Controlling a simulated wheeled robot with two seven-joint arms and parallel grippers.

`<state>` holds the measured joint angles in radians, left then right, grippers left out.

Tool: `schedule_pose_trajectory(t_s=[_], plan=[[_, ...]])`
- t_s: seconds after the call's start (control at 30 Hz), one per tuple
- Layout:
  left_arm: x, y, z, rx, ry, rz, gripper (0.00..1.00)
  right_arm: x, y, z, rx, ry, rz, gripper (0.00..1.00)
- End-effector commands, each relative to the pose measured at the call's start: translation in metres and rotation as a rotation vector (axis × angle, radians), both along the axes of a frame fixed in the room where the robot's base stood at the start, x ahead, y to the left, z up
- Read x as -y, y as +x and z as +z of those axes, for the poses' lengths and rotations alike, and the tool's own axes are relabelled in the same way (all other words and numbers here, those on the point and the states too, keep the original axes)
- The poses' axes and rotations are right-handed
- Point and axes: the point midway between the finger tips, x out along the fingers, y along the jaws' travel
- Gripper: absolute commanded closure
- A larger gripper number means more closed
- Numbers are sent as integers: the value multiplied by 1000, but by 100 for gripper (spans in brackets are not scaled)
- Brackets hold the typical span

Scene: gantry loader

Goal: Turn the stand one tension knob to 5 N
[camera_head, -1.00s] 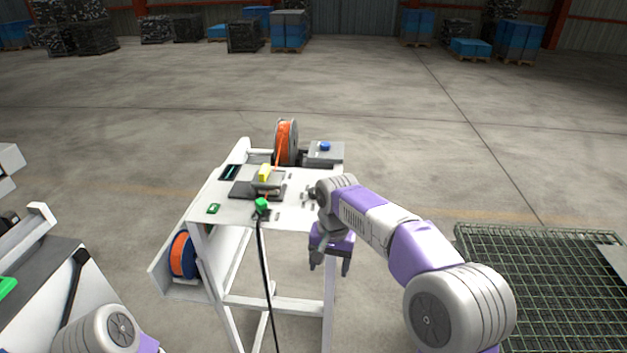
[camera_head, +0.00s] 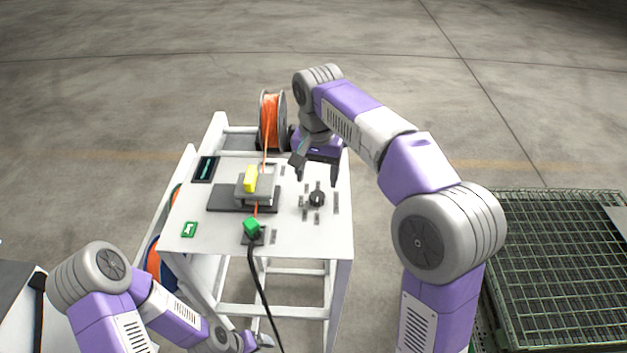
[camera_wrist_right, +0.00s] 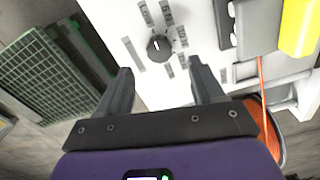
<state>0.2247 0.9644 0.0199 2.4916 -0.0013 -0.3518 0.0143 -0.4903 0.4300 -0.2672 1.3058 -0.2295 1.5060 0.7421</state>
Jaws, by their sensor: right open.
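The stand (camera_head: 185,220) is a white frame with a sloping white top panel. A round black knob (camera_head: 317,198) with a pale pointer line sits on the panel's right side, ringed by small grey labels too small to read. My right gripper (camera_head: 316,171) is open and empty, above the panel just beyond the knob, fingers pointing down. In the right wrist view the knob (camera_wrist_right: 158,46) lies ahead of and between the open fingertips (camera_wrist_right: 161,68), apart from them. My left gripper (camera_head: 250,341) is low at the bottom edge, near the stand's legs; its jaws are unclear.
An orange spool (camera_head: 270,120) stands behind the panel, its strand running to a block with a yellow top (camera_head: 251,178). A green wire-mesh crate (camera_head: 560,270) stands at right.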

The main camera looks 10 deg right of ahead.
Motion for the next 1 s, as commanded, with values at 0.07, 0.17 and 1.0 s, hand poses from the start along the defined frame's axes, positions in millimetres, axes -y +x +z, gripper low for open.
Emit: schedule_pose_trajectory(t_s=[0.07, 0.17, 1.0], plan=[[0, 0, -3, 0, 0, 0, 11, 1, -1, -15, -4, -1, -1, 33], [0, 0, -5, 0, 0, 1, 11, 1, -1, -32, -4, -1, -1, 33], [0, 0, -8, 1, 0, 0, 11, 0, 0, -63, -1, 0, -1, 73]])
